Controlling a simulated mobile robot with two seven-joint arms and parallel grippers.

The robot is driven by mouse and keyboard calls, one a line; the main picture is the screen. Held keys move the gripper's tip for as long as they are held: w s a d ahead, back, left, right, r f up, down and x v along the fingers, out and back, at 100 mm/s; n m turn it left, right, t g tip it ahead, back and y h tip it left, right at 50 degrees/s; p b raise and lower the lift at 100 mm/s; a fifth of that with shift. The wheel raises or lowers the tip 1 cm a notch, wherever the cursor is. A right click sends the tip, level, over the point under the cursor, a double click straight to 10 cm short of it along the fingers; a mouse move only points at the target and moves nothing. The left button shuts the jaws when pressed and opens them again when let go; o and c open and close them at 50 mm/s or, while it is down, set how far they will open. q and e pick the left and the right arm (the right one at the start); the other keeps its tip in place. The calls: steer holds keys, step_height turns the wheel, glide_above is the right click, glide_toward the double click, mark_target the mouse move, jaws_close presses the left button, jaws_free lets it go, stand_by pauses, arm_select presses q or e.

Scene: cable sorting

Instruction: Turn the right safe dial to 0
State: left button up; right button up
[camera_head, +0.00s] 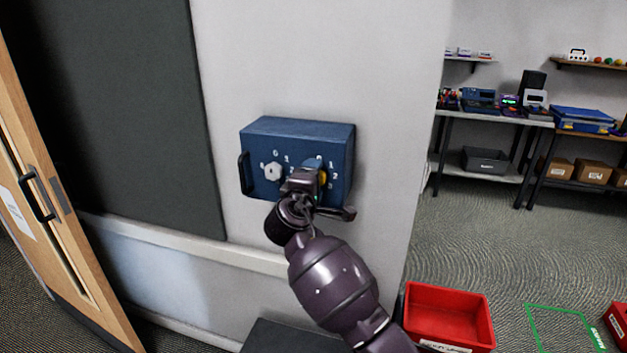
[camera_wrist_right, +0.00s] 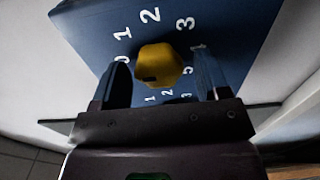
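A blue safe (camera_head: 297,129) is mounted on the white wall. Its left dial (camera_head: 273,172) is white and its right dial (camera_head: 322,177) is yellow, with white digits around them. My right gripper (camera_head: 312,172) is in front of the right dial and partly covers it. In the right wrist view the yellow dial (camera_wrist_right: 157,65) sits between the two fingers (camera_wrist_right: 162,80), with a gap on each side. The gripper is open. Digits 1, 2 and 3 show beyond the dial; the fingers partly cover digits at both sides. Which digit the dial points to cannot be told. My left gripper is not in view.
A black handle (camera_head: 246,174) is on the safe's left side. A dark panel (camera_head: 115,100) and a wooden door (camera_head: 50,220) are at the left. A red bin (camera_head: 450,292) stands on the floor at the right. Shelves with boxes are at the back right.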

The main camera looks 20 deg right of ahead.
steer(key=shift+s, duration=0.1)
steer(key=b+v, duration=0.2)
steer(key=v, duration=0.8)
steer(key=shift+s+a, duration=0.25)
steer(key=w+a+m+t+y, duration=0.2)
steer(key=a+t+y, duration=0.15)
steer(key=y, duration=0.35)
steer(key=s+d+f+m+g+y, duration=0.1)
steer(key=s+d+f+m+y, duration=0.15)
steer(key=f, duration=0.35)
steer(key=s+d+f+m+g+y, duration=0.1)
steer(key=s+f+y, duration=0.15)
steer(key=f, duration=0.45)
steer(key=s+d+f+m+g, duration=0.1)
steer(key=s+d+f, duration=0.3)
steer(key=s+f, duration=0.3)
steer(key=s+d+f+m+g+h, duration=0.1)
steer(key=s+d+f+m+g, duration=0.1)
steer(key=s+d+f, duration=0.3)
steer(key=s+d+f+m+g+h+b, duration=0.1)
steer(key=s+d+f, duration=0.3)
steer(key=s+f, duration=0.6)
steer(key=s+m+g, duration=0.1)
steer(key=s, duration=0.3)
steer(key=shift+d+f, duration=0.35)
steer(key=shift+d, duration=0.05)
